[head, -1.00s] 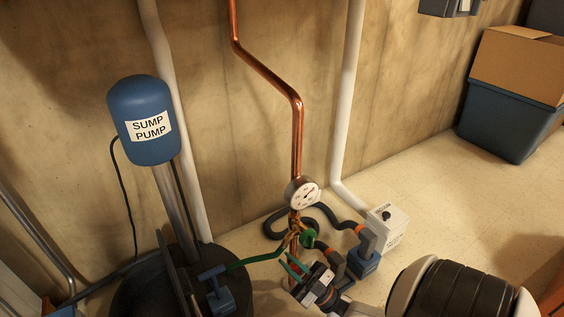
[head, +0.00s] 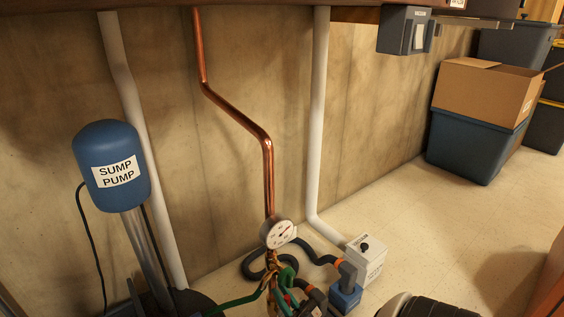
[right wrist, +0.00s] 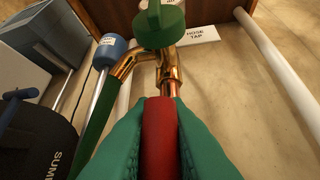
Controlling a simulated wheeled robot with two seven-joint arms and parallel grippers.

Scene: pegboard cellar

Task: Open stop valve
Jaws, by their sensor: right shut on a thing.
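A red handle (right wrist: 160,135) stands between the two green fingers of my right gripper (right wrist: 160,105) in the right wrist view. The gripper is shut on it, and its far end meets a copper pipe (right wrist: 170,80). In the head view my right gripper (head: 283,300) is low in the frame, below the round gauge (head: 278,233) on the copper pipe, and partly cut off. The valve body is mostly hidden. My left gripper is not in view.
A brass tap with a green knob (right wrist: 160,25) and green hose (right wrist: 98,130) is just beyond, by a HOSE TAP label (right wrist: 198,35). The blue sump pump (head: 112,167) stands left. A grey-white box (head: 362,262) sits right. Open floor lies farther right.

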